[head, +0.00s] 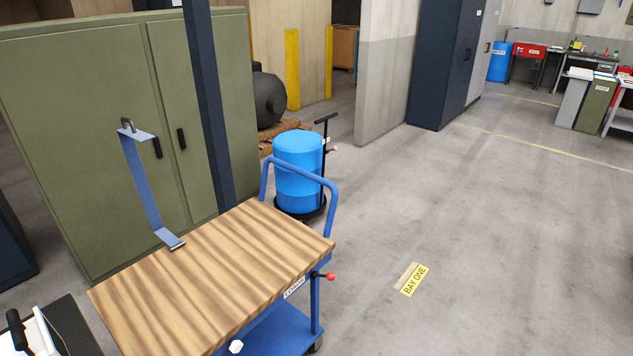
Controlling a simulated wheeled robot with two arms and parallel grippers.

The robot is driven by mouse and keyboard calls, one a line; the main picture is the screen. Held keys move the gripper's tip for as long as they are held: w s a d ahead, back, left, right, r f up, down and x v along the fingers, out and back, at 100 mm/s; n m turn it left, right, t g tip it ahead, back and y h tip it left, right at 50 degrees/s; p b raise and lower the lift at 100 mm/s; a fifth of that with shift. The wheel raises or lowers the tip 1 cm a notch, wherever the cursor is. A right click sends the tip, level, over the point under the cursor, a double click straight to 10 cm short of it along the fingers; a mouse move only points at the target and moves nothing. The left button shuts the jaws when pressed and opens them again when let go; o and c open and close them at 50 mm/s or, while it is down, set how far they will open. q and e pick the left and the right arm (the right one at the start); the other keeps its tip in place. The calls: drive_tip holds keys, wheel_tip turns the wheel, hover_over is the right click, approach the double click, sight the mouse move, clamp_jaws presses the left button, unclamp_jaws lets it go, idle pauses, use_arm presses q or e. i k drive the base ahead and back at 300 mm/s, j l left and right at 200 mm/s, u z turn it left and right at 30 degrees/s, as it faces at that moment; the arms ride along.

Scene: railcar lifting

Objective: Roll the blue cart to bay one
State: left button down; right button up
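The blue cart (272,336) stands at the lower centre, with a striped wooden top (215,275) and a blue tubular push handle (333,200) at its far end. A small label (293,288) is on its top's edge. A lever with a red knob (330,276) sticks out near its far right corner. A yellow floor marking reading BAY ONE (414,281) lies on the concrete to the right of the cart, apart from it. Neither of my grippers shows in the head view.
A blue-grey bracket (145,185) rises from the cart's left edge. Green cabinets (80,130) stand left. A blue drum (298,165) on a wheeled dolly stands just beyond the handle. Open floor (500,230) lies to the right. A partition (384,70) stands farther back.

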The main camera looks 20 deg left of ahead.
sight(233, 276)
drive_tip(key=i+l+u, duration=0.15)
drive_tip(key=i+u, duration=0.2)
drive_tip(key=i+l+u, duration=0.35)
drive_tip(key=i, duration=0.2)
drive_tip(key=i+l+u, duration=1.05)
drive_tip(key=l, duration=0.3)
drive_tip(key=i+l+u, duration=0.15)
drive_tip(key=l+u, duration=0.2)
drive_tip(key=l, duration=0.25)
drive_tip(key=i+l+u, duration=0.1)
drive_tip(key=l+u, duration=0.25)
drive_tip(key=l, duration=0.3)
drive_tip(key=l+u, duration=0.35)
drive_tip(key=l, duration=0.3)
drive_tip(key=i+l, duration=0.1)
drive_tip(key=i, duration=0.3)
